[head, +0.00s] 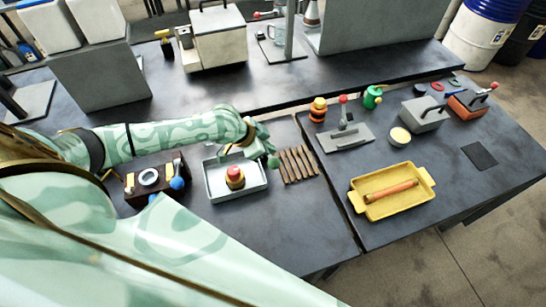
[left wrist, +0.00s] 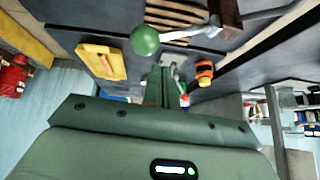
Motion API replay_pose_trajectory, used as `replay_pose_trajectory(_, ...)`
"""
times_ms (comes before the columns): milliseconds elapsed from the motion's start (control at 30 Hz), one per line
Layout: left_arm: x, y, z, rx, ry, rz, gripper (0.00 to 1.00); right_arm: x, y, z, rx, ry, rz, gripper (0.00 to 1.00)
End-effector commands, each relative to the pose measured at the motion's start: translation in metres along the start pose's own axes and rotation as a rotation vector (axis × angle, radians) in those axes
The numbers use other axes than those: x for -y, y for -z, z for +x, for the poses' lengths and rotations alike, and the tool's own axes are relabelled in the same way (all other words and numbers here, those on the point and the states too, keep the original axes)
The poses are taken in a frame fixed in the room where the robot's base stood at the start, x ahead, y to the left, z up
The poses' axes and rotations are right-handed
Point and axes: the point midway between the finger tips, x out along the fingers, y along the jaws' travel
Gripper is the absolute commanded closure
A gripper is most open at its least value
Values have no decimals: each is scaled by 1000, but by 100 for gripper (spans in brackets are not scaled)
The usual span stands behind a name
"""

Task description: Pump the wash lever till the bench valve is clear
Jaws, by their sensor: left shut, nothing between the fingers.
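A lever with a green ball knob (left wrist: 145,40) and a pale rod (left wrist: 190,34) shows in the left wrist view; the rod runs to a brown block (left wrist: 228,18). In the head view the green knob (head: 273,162) sits beside my left gripper (head: 262,143). My left gripper is shut and empty, its fingertips (left wrist: 170,80) close to the knob; I cannot tell if they touch it. A yellow body with a red top (head: 235,177) stands in a grey tray (head: 215,194); I cannot tell whether it is the bench valve. My right gripper is not in view.
A slatted brown rack (head: 297,164) lies right of the tray. Further right are a grey plate with a red-knobbed lever (head: 344,131), a yellow tray (head: 372,212) with an orange-brown roll, and a grey box (head: 424,115). The front of the left bench is bare.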

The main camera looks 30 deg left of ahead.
Motion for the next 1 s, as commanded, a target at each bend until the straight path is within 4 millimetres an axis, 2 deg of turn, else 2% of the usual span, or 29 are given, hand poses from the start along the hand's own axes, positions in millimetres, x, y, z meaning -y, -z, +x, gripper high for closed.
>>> replay_pose_trajectory(1000, -5, -4, 6, 0, 0, 0, 100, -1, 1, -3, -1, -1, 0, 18)
